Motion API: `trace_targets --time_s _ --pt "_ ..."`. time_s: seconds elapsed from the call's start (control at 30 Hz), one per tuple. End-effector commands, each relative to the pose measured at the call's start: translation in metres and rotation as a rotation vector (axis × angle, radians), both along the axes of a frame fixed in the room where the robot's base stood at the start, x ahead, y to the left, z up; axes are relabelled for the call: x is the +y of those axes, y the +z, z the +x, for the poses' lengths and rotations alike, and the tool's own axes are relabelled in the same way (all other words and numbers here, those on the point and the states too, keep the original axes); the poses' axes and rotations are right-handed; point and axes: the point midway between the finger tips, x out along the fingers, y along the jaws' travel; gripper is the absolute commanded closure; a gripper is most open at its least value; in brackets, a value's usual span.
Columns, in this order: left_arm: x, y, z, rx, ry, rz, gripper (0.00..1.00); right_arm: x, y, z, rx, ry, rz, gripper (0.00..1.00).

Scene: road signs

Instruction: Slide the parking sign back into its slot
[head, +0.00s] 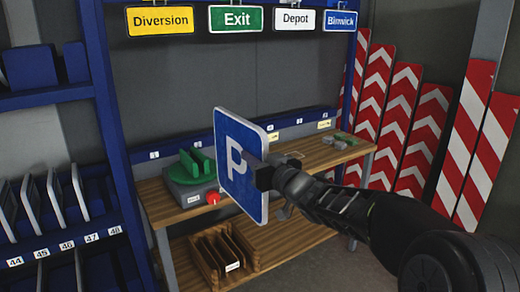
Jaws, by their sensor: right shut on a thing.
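The blue square parking sign (240,190) with a white P is upright in mid-air, in front of the wooden workbench. My right gripper (264,175) is shut on its right side; the fingertips are partly hidden against the sign. A blue slotted rack (75,246) stands at the lower left, with slot labels 44 to 48. Several grey-edged panels stand in its slots, and the space near 47 and 48 looks empty. A wooden slotted holder (212,262) is on the bench's lower shelf. I cannot tell which slot is the sign's own. My left gripper is out of view.
The workbench (165,205) carries a grey box with a green fixture (190,170) and a red button (213,198), close behind the sign. Blue uprights (108,110) frame the bench. Hanging signs (237,19) line the top. Red-and-white striped boards (415,130) lean at right.

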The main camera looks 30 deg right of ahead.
Motion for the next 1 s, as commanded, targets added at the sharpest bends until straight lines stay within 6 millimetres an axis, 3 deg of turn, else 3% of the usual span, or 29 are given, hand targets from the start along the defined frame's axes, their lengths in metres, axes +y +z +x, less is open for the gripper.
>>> trace_targets --time_s 0.27,0.47,0.7,0.8,1.0 --pt "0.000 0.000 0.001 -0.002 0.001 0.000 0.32 0.027 -0.045 0.013 0.000 0.004 0.007 1.00" --pt "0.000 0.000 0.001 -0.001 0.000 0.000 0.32 0.057 -0.097 0.022 0.004 -0.010 0.012 1.00" --pt "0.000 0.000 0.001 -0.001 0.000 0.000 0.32 0.132 -0.198 0.024 0.010 -0.026 0.013 1.00" --pt "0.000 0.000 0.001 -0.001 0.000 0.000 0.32 0.165 -0.229 0.020 0.008 -0.012 0.008 1.00" --pt "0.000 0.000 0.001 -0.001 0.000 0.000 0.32 0.205 -0.260 0.010 0.000 0.017 0.001 1.00"
